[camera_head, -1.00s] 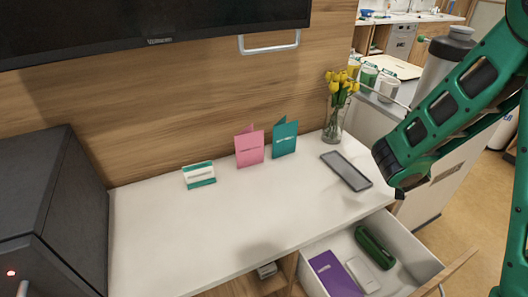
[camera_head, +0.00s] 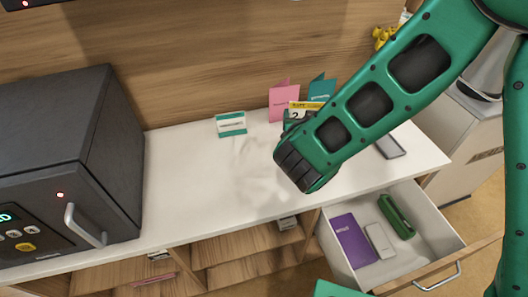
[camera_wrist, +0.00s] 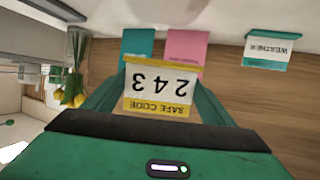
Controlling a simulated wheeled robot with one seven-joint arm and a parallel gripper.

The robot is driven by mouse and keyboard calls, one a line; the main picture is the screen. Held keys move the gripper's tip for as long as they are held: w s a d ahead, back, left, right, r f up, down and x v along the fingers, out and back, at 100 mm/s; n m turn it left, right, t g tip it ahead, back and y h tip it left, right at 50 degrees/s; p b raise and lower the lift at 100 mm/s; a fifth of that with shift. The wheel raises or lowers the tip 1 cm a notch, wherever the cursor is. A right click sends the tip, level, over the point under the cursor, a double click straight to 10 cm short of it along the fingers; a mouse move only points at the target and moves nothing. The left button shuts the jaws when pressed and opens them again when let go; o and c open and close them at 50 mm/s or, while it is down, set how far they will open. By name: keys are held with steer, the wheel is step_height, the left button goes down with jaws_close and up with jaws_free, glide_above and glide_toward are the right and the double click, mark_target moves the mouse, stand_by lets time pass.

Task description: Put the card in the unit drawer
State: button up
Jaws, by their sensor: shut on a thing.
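My gripper (camera_wrist: 160,90) is shut on a white card (camera_wrist: 160,84) with yellow bands, reading "SAFE CODE" and "243", upside down in the wrist view. In the head view the card's top (camera_head: 304,106) shows above the table, partly hidden by my arm, which also hides the fingers. The unit drawer (camera_head: 452,242) is pulled open at the lower right, below and to the right of my gripper. It holds a purple booklet (camera_head: 353,240), a white flat item (camera_head: 379,240) and a green case (camera_head: 396,216), with bare floor between and around them.
A pink folded card (camera_head: 284,98), a teal folded card (camera_head: 322,88) and a small white-and-teal sign (camera_head: 231,124) stand at the table's back. A dark safe (camera_head: 75,160) stands left. A grey flat device (camera_head: 391,147) lies right. The middle tabletop is clear.

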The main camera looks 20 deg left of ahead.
steer(key=s+a+n+g+y, duration=0.2)
steer(key=s+a+n+y, duration=0.2)
steer(key=s+a, duration=1.4)
glide_above(256, 160)
step_height(256, 160, down, 7)
steer(key=shift+f, duration=0.1)
steer(key=shift+w+f, duration=0.1)
steer(key=shift+f, duration=1.9)
steer(key=o, duration=1)
steer(key=shift+f, duration=0.1)
